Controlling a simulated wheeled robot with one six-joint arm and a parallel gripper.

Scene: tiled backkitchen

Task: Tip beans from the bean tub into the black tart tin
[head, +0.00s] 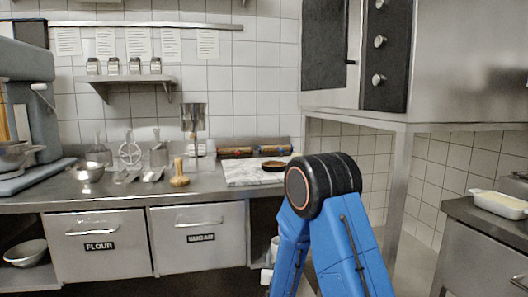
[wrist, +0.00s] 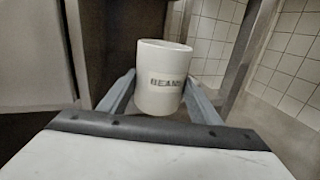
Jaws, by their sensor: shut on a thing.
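The bean tub (wrist: 161,62) is a white, round tub marked "BEANS" in the wrist view. My gripper (wrist: 159,92) is shut on it, with one grey finger on each side. The tub looks roughly upright, and its contents cannot be made out. In the head view, a pale shape low beside my blue arm appears to be part of the tub, mostly hidden by the arm. The black tart tin (head: 273,166) lies on the marble board on the counter, with something reddish-brown showing inside. The tub is apart from the tin, lower and nearer to me.
The marble board (head: 245,178) lies at the counter's right end, with rolled items behind it. A wooden pestle-like tool (head: 179,174), a metal bowl (head: 86,172) and utensils stand to the left. A steel frame leg (head: 398,200) rises at right. A white dish (head: 497,204) sits on the right counter.

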